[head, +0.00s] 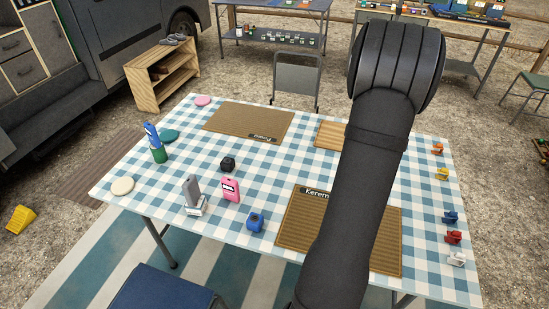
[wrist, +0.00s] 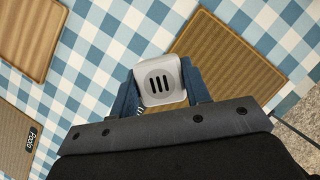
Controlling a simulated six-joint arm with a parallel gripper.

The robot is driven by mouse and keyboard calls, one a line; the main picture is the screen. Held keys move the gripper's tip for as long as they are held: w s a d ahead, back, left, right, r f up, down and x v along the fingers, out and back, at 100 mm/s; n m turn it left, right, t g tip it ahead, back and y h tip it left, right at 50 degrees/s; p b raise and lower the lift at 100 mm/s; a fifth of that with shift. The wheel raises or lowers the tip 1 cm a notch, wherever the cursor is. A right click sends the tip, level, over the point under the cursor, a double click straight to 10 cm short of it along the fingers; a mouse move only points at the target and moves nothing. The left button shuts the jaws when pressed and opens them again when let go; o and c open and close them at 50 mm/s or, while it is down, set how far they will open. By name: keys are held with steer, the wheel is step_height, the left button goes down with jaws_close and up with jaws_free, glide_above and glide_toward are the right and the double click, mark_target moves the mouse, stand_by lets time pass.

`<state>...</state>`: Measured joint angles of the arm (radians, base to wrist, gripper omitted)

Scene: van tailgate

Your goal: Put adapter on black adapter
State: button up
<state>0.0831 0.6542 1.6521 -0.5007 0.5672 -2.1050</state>
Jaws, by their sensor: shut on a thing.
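My gripper (wrist: 160,88) is shut on a light grey adapter (wrist: 158,78), seen in the wrist view. The adapter is a rounded block with three dark slots on the face toward the camera, and a blue finger lies on each side of it. It is held over the table; its height cannot be told. In the head view my arm hides the gripper and the held adapter. A small black cube-like adapter (head: 228,163) sits on the checked cloth left of the table's middle. It is not seen in the wrist view.
A pink box (head: 231,190), a blue adapter (head: 255,222) and a grey block on a white one (head: 192,191) stand near the black adapter. A blue-and-green stack (head: 155,142) is farther left. Mats (head: 250,117) lie on the table (head: 185,120). Several small coloured adapters (head: 453,237) line the right edge.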

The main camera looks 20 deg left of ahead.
steer(key=w+a+n+y, duration=0.1)
steer(key=w+a+n, duration=0.25)
steer(key=a, duration=1.05)
steer(key=n+t+y, duration=0.1)
steer(key=n+y, duration=0.1)
steer(key=n, duration=0.3)
glide_above(229, 158)
steer(key=s, duration=0.1)
steer(key=f, duration=0.4)
steer(key=shift+s+d+f, duration=0.2)
steer(key=shift+d, duration=0.05)
steer(key=shift+a+f, duration=0.3)
steer(key=shift+f, duration=1.9)
steer(key=shift+f, duration=0.15)
steer(key=o, duration=1)
